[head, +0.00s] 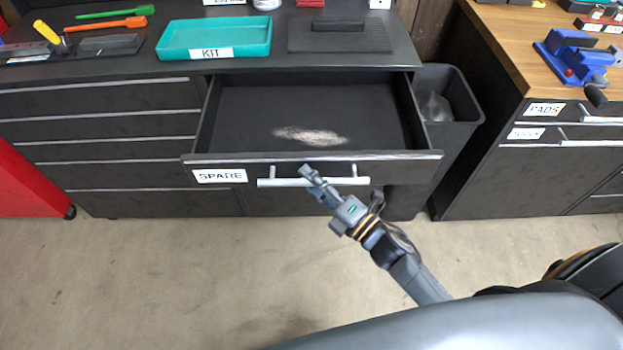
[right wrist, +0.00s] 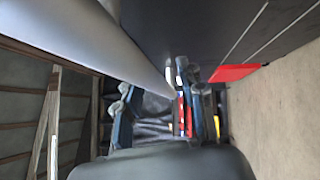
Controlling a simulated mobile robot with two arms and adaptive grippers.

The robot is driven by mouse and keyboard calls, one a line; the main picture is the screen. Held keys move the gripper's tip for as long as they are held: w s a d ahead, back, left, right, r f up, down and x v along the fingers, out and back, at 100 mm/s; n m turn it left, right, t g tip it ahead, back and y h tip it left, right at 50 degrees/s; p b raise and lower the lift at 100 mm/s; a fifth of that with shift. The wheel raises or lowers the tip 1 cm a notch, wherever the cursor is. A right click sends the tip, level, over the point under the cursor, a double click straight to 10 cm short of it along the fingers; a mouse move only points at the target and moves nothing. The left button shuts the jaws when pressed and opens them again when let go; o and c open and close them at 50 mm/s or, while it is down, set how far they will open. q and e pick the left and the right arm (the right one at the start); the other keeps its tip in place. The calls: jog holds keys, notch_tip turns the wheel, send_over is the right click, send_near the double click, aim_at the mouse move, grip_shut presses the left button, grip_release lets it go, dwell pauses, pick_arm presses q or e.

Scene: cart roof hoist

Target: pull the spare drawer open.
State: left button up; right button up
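The spare drawer (head: 333,165) stands pulled well out of the black cabinet and shows its inside. Its SPARE label (head: 220,176) is at the left of the front. The pale bar handle (head: 278,183) runs along that front. My right gripper (head: 312,180) is at the middle of the handle, with a fingertip over the bar. In the right wrist view its fingers (right wrist: 152,100) stand apart, and a grey bar runs toward the space between them. Whether they touch the handle is unclear. My left gripper is not in view.
A pale patch (head: 310,136) lies on the drawer floor. A teal KIT tray (head: 214,38) and tools sit on the cabinet top. A black bin (head: 447,105) stands right of the drawer, and a wood-topped cabinet (head: 500,50) beyond it. The floor (head: 190,270) in front is clear.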

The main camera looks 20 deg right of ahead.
jog(key=v, duration=1.2)
dwell(0.3)
jog(key=s+d+f+m+g+h, duration=0.25)
jog(key=f+m, duration=0.25)
jog(key=f, duration=0.6)
jog(key=s+d+f+m+g+h, duration=0.1)
jog(key=s+f+m+g+h, duration=0.3)
jog(key=f, duration=0.6)
jog(key=d+f+m+h, duration=0.2)
jog(key=f+m, duration=0.4)
jog(key=f, duration=0.5)
jog(key=s+f+m+g, duration=0.4)
jog(key=s+f, duration=0.3)
jog(key=s, duration=0.4)
jog(key=s+a+f+m+g+h, duration=0.1)
jog(key=s+f+m+g, duration=0.3)
jog(key=s+f, duration=0.4)
jog(key=s+g, duration=0.1)
jog(key=s, duration=0.2)
jog(key=shift+s+a+f, duration=0.2)
